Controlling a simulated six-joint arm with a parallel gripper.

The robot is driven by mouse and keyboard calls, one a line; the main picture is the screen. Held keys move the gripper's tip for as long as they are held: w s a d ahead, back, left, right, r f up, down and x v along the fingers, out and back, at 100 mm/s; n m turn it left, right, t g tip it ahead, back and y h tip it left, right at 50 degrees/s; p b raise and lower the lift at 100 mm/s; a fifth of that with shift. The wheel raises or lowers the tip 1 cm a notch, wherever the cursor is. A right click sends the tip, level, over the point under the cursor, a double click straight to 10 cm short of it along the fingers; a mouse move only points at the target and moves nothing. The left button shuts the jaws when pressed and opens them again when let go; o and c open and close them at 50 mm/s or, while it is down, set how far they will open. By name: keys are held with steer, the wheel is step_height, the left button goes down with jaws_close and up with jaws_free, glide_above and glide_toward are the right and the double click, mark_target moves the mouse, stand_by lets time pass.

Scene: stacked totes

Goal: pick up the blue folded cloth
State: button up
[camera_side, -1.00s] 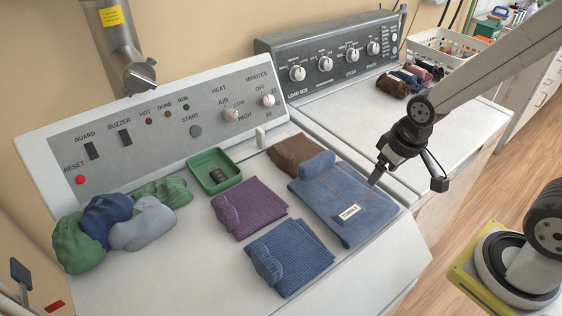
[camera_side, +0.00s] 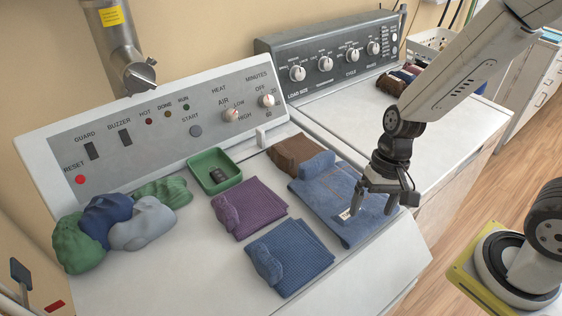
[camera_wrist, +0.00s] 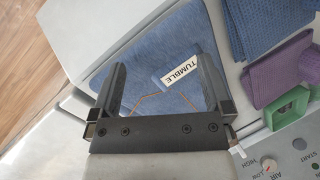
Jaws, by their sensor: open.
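The blue folded cloth (camera_side: 300,252) has a waffle texture and a rolled lump on its left edge. It lies flat on the white machine top, in front of the purple cloth (camera_side: 260,206). In the wrist view, part of the blue cloth (camera_wrist: 252,25) shows at top right, cut by the frame edge. My gripper (camera_side: 373,211) is open and empty, over the blue denim piece (camera_side: 325,192) with a "TUMBLE" label, to the right of the cloth. In the wrist view, my gripper (camera_wrist: 161,66) has its fingers spread above the denim, apart from the cloth.
A brown cloth (camera_side: 291,152) lies behind the denim. A green tray (camera_side: 198,165) holds a small dark item. A pile of green, blue and grey cloths, with a grey one (camera_side: 143,226) in front, sits at left. The white top in front of the pile is bare.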

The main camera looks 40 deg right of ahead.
mark_target(267, 258)
steer(key=a+m+y, duration=0.1)
steer(key=a, duration=0.1)
steer(key=a+m+g+y, duration=0.1)
steer(key=a+m+y, duration=0.1)
steer(key=a, duration=0.1)
steer(key=a+f+m+y, duration=0.1)
steer(key=a+m+y, duration=0.1)
steer(key=a, duration=0.1)
steer(key=shift+s+g, duration=0.1)
steer(key=shift+g, duration=0.2)
steer(key=w+a+m+y, duration=0.1)
steer(key=a+m, duration=0.1)
steer(key=w+a+m+t+y, duration=0.1)
steer(key=a+m+y, duration=0.1)
steer(key=w+a+m+y, duration=0.1)
steer(key=a+m, duration=0.1)
steer(key=shift+w+t, duration=0.3)
steer(key=shift+t, duration=0.1)
steer(key=shift+w+a+m+t+y, duration=0.4)
steer(key=shift+w+m+t+y, duration=0.1)
steer(key=shift+w+m+y, duration=0.25)
steer(key=shift+x, duration=1.3)
steer(key=shift+x, duration=2.6)
steer(key=shift+w, duration=0.1)
steer(key=c, duration=1)
